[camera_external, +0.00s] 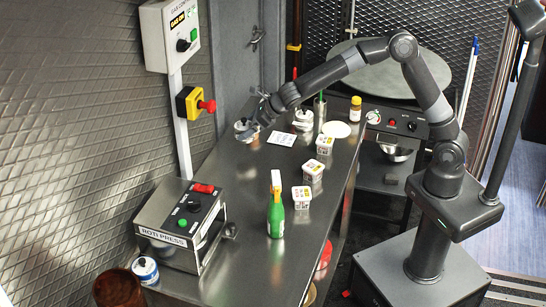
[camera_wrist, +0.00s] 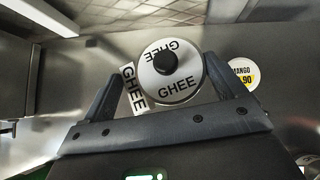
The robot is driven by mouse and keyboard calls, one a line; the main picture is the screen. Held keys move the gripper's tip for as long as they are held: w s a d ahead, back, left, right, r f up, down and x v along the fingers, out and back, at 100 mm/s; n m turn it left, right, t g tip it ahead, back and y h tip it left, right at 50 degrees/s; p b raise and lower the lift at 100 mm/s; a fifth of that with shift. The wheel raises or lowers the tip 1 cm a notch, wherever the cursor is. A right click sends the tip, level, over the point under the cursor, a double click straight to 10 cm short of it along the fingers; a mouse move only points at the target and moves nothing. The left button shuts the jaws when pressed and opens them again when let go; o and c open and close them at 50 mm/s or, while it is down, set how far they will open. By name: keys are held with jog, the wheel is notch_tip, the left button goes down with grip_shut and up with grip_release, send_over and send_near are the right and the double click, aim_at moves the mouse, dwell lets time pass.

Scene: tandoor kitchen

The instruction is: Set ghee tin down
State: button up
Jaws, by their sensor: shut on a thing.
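The ghee tin (camera_wrist: 172,80) is white and round, with a black knob on top and GHEE lettering on its lid and side. My gripper (camera_wrist: 165,95) is shut on it, one finger on each side. In the external view the tin (camera_external: 242,127) is at the far left of the steel counter (camera_external: 240,210), near the wall, partly hidden by my gripper (camera_external: 257,115). It looks upright. I cannot tell whether its base touches the counter.
A mango label (camera_wrist: 242,74) lies close right of the tin in the wrist view. The roti press (camera_external: 185,222) is at front left.

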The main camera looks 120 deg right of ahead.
jog(key=w, duration=0.1)
jog(key=w+a+f, duration=0.2)
jog(key=shift+w+f, duration=0.1)
jog(key=shift+w, duration=0.05)
jog(key=shift+f, duration=2)
jog(key=shift+f, duration=0.1)
jog(key=o, duration=1.8)
jog(key=shift+c, duration=0.2)
